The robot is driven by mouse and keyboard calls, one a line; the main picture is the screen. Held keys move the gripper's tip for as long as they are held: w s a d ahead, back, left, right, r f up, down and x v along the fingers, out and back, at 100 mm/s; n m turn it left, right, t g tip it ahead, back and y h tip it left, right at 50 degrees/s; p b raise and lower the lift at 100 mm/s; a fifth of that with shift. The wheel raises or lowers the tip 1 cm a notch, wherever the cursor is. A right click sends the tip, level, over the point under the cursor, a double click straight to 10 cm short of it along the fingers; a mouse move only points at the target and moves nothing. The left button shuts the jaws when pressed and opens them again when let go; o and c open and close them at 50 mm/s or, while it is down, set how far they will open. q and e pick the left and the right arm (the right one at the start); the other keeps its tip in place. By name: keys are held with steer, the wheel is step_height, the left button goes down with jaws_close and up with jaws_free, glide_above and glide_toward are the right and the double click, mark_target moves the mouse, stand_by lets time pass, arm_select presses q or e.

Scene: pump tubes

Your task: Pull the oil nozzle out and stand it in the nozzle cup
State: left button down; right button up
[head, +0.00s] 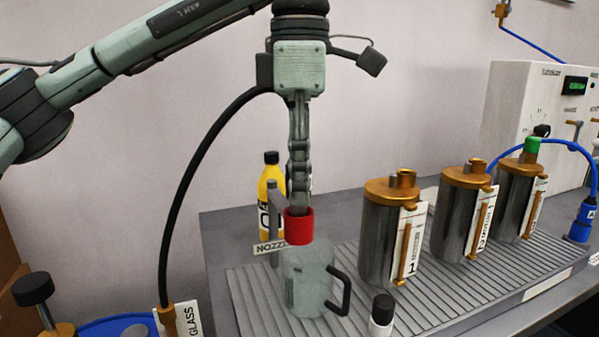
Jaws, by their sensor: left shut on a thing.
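My left gripper (299,198) points straight down in the middle of the head view, shut on a short red cylindrical piece (299,228), which seems to be the oil nozzle. The piece is upright. A see-through grey cup (304,290) with a black handle stands on the ribbed mat directly below. The red piece's lower edge is at about the height of the cup's rim; I cannot tell whether it is just above or slightly inside. A white label starting "Nozz" (268,248) is partly hidden behind it. My right gripper is not in view.
A yellow bottle (268,190) stands behind the gripper. Several metal canisters with brass lids, the nearest labelled 1 (378,243), stand right of the cup. A small black-capped bottle (382,312) is in front. A black hose (172,210) curves down to a "GLASS" tag (191,318).

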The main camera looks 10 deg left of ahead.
arm_select(q)
steer(key=shift+f, duration=0.5)
steer(key=c, duration=1.2)
jaws_free()
steer(key=shift+o, duration=0.2)
step_height(320, 180, up, 12)
